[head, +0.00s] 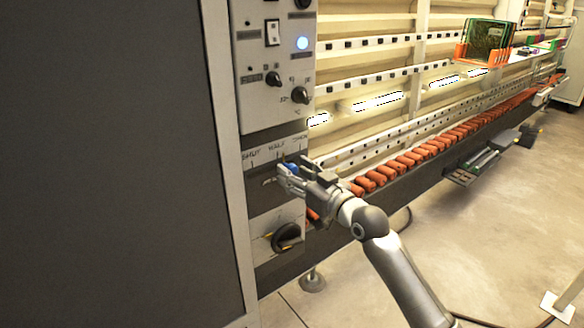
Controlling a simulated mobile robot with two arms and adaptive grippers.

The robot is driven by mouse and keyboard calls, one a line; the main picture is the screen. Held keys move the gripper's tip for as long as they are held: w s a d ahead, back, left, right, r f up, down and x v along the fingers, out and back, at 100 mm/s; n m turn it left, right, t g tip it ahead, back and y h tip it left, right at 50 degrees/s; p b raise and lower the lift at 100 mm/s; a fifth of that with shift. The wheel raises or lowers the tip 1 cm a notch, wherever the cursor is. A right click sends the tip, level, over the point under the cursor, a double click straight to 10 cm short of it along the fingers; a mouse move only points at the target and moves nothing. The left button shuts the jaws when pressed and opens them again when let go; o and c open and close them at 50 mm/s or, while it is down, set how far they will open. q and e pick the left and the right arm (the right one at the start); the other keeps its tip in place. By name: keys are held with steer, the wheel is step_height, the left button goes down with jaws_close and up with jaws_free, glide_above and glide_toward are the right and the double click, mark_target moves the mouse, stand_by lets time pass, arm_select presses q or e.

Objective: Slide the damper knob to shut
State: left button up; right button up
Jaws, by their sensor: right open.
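The damper slider panel (262,155) on the front of the machine carries the labels SHUT, HALF and OPEN from left to right. The damper knob (291,168) is a small blue piece, mostly covered by my gripper, and sits on the right side of the panel, below and between HALF and OPEN. My right gripper (292,173) is open with its fingers at the blue knob, one to each side as far as shows. Whether the fingers touch it I cannot tell. My left gripper is not in view.
Below the panel is a black rotary switch (286,237). Above are black dials (300,95), a white rocker switch (272,33) and a lit blue button (302,43). A conveyor with orange rollers (408,160) runs off to the right. The floor (480,240) at right is mostly clear.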

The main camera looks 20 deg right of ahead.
steer(key=shift+x, duration=0.9)
jaws_close()
